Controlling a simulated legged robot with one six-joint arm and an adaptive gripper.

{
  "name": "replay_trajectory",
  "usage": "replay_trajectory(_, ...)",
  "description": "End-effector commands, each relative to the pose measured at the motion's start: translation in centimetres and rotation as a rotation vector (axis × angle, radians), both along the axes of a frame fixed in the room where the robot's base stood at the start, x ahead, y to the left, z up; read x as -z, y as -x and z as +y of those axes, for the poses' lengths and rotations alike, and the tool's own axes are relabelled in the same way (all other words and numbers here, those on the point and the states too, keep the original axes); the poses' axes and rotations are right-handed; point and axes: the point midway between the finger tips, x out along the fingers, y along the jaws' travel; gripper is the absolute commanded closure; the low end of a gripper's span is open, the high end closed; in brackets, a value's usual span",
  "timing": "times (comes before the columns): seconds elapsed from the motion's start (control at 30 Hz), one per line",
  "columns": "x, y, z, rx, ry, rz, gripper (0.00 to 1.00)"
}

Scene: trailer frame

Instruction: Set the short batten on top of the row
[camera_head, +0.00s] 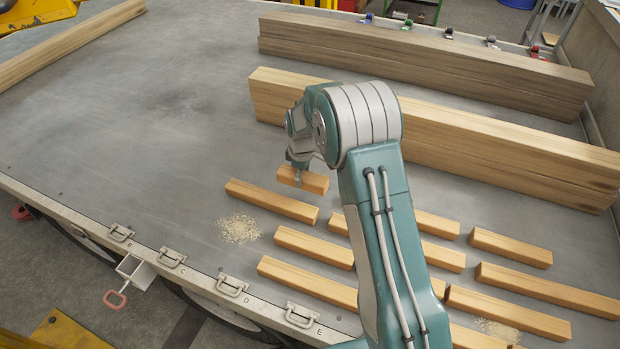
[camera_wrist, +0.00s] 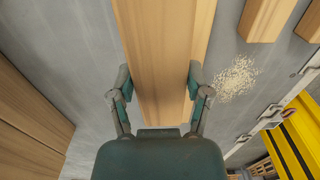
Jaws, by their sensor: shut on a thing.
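My gripper (camera_head: 297,170) is shut on a short light-wood batten (camera_head: 306,181). In the wrist view the batten (camera_wrist: 163,45) runs away between the two fingers (camera_wrist: 160,76). A longer batten (camera_head: 271,200) lies on the bed just in front of it in the head view. More battens lie in rows to the right and nearer, among them one batten (camera_head: 312,247), a long one (camera_head: 307,283) and one at the right (camera_head: 510,248). My arm hides part of these rows. I cannot tell how high the held batten is above the bed.
Long stacked beams (camera_head: 430,130) lie behind my gripper, with another stack (camera_head: 420,62) farther back. A sawdust pile (camera_head: 239,229) lies left of the battens. The grey trailer bed (camera_head: 120,140) is clear at left. Latches (camera_head: 172,257) line the near edge.

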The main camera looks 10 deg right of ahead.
Motion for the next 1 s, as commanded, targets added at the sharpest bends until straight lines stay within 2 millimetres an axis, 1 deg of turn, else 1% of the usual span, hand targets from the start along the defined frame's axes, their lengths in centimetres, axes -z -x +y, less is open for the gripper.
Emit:
replay_trajectory(0.03,-0.5,0.9,1.0,-0.004,0.000,0.001,0.89)
replay_trajectory(0.2,-1.9,3.2,3.4,-0.005,0.000,0.002,0.89)
replay_trajectory(0.3,-2.5,4.2,4.4,-0.003,0.000,0.002,0.89)
replay_trajectory(0.43,-3.1,5.1,5.3,-0.001,0.000,0.002,0.89)
replay_trajectory(0.57,-3.3,5.8,5.7,-0.001,0.000,0.002,0.89)
replay_trajectory(0.63,-3.2,6.7,5.6,0.000,0.000,0.004,0.89)
replay_trajectory(0.9,-1.9,12.5,4.5,0.005,0.000,0.004,0.89)
replay_trajectory(1.0,-1.6,13.8,4.2,0.006,0.001,0.003,0.89)
